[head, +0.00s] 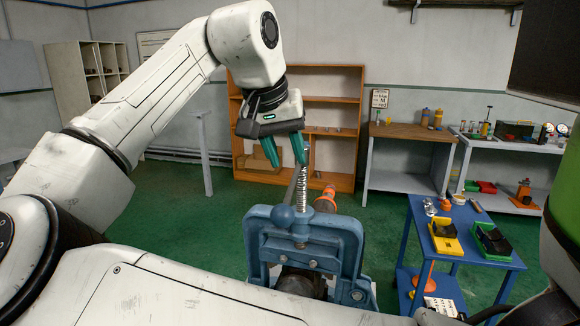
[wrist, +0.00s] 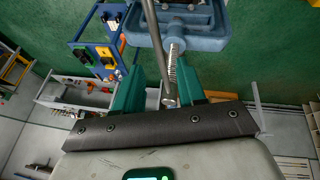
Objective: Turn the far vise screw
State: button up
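A blue pipe vise (head: 335,240) stands in the lower middle of the head view. Its threaded silver screw (head: 302,190) rises from the top. A thin grey handle bar (head: 290,187) slants up beside the screw toward my gripper. My gripper (head: 287,158) points down above the vise, with its two teal fingers apart. In the wrist view, the screw (wrist: 172,68) and the bar (wrist: 154,40) run between the open fingers (wrist: 162,80). The bar's round end (wrist: 170,102) lies close to the palm. I cannot tell whether a finger touches the bar.
An orange pipe piece (head: 326,200) shows just behind the vise. Wooden shelves (head: 335,85) and a workbench (head: 410,132) line the back wall. Green floor lies open left of the vise.

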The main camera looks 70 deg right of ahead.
jog(key=v, duration=0.6)
jog(key=shift+a+r, duration=0.2)
jog(key=shift+r, duration=0.15)
